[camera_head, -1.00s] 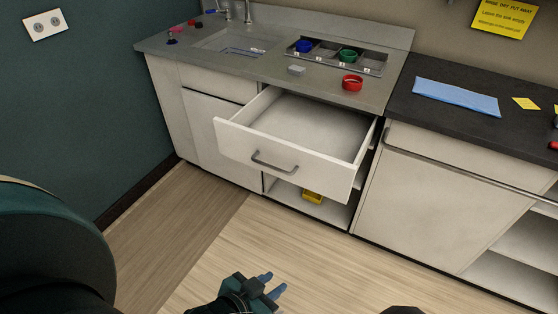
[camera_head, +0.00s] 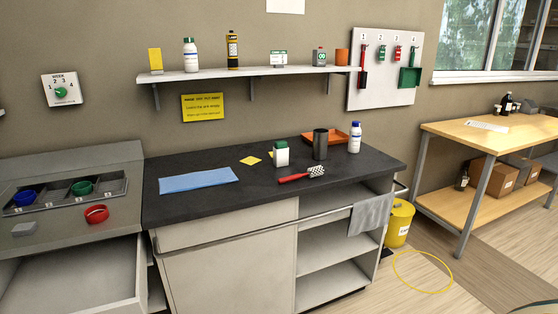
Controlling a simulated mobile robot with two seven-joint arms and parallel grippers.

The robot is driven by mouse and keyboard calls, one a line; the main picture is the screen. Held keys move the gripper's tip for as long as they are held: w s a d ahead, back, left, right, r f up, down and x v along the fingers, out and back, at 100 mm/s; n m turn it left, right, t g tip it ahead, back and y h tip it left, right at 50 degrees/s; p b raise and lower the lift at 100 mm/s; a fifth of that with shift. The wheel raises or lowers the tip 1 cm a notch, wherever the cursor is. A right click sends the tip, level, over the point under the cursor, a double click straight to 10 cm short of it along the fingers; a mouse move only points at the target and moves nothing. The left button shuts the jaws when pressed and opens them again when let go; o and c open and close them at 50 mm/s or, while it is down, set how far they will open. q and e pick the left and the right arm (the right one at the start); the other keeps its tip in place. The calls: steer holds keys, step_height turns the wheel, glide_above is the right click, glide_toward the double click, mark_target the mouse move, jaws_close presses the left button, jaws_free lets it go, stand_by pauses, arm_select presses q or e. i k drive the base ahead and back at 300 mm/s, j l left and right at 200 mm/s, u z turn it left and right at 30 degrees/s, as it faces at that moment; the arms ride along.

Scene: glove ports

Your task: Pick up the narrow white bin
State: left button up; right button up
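I cannot make out a thing that is surely the narrow white bin. A small upright white container with a dark green top (camera_head: 281,154) stands on the black counter (camera_head: 215,202), but I cannot tell whether it is a bin. The open shelves under the counter (camera_head: 325,255) look empty where I can see into them. The open drawer (camera_head: 75,275) at the lower left looks empty in its visible part. Neither of my grippers is in this view.
A blue cloth (camera_head: 198,180), a red-handled tool (camera_head: 300,174), a dark cylinder (camera_head: 320,144), and a white bottle (camera_head: 354,138) are on the counter. A yellow bucket (camera_head: 399,224) and a yellow ring (camera_head: 423,288) are on the floor at right. A wooden table (camera_head: 490,130) stands beyond.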

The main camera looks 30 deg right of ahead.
mark_target(281, 156)
steer(key=z, duration=0.9)
